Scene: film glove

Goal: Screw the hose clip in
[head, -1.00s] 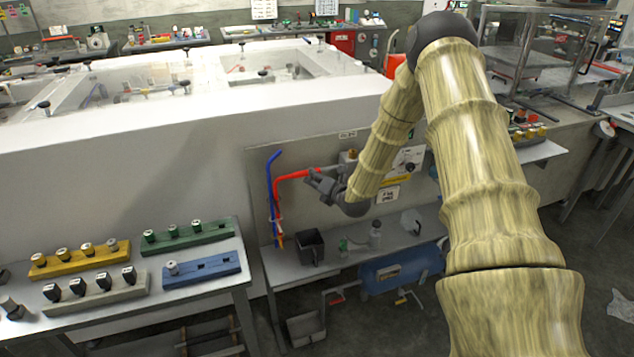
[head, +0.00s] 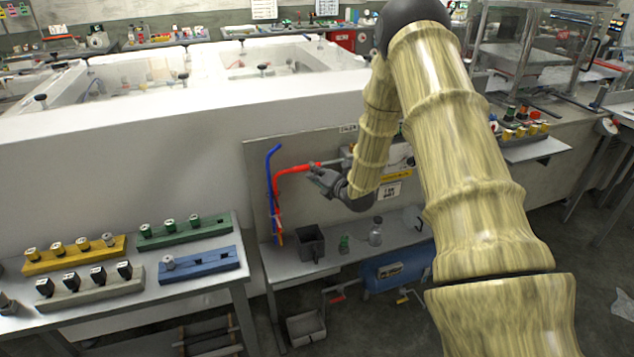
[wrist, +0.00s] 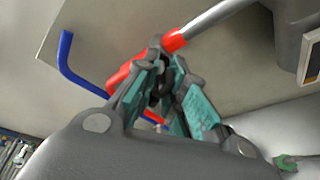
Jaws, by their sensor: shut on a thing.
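The red hose (head: 289,171) runs along the wall panel and bends down beside a blue hose (head: 271,185). In the wrist view the red hose (wrist: 172,42) meets a grey metal pipe (wrist: 215,18). The blue hose (wrist: 68,62) shows at the left there. My gripper (head: 318,174) is at the red hose near the pipe end. In the wrist view my gripper (wrist: 165,65) has its teal-padded fingers close together on a small dark thing just below the hose. This looks like the hose clip (wrist: 157,85), but the fingers hide most of it.
A shelf below the panel holds a dark square bin (head: 310,243), a small green item (head: 344,243) and a glass bottle (head: 376,232). A blue tank (head: 392,270) lies beneath. A bench at left carries yellow (head: 75,254), green (head: 185,232), grey (head: 90,291) and blue (head: 198,265) racks.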

